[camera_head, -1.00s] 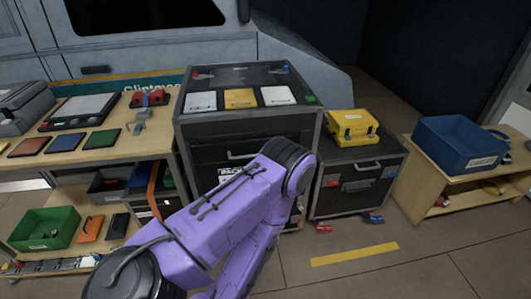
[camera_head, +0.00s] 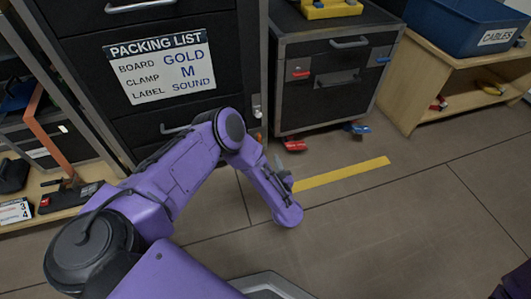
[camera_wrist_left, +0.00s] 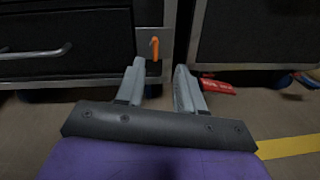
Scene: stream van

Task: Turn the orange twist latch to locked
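The orange twist latch (camera_wrist_left: 154,46) shows in the left wrist view as a small orange piece with a bent top, roughly upright, on the right edge post of the dark cabinet (camera_wrist_left: 100,22). The latch stands ahead of this gap, slightly nearer the left finger, and apart from the fingers. In the head view the left gripper (camera_head: 281,168) is low by the cabinet's right front corner. My right gripper is not in view.
A second dark case (camera_head: 335,85) stands to the right, with red and blue latches and casters. A packing list (camera_head: 160,65) is on the cabinet front. A wooden shelf (camera_head: 420,75) with a blue bin (camera_head: 455,38) is farther right. The floor by the yellow stripe (camera_head: 345,173) is clear.

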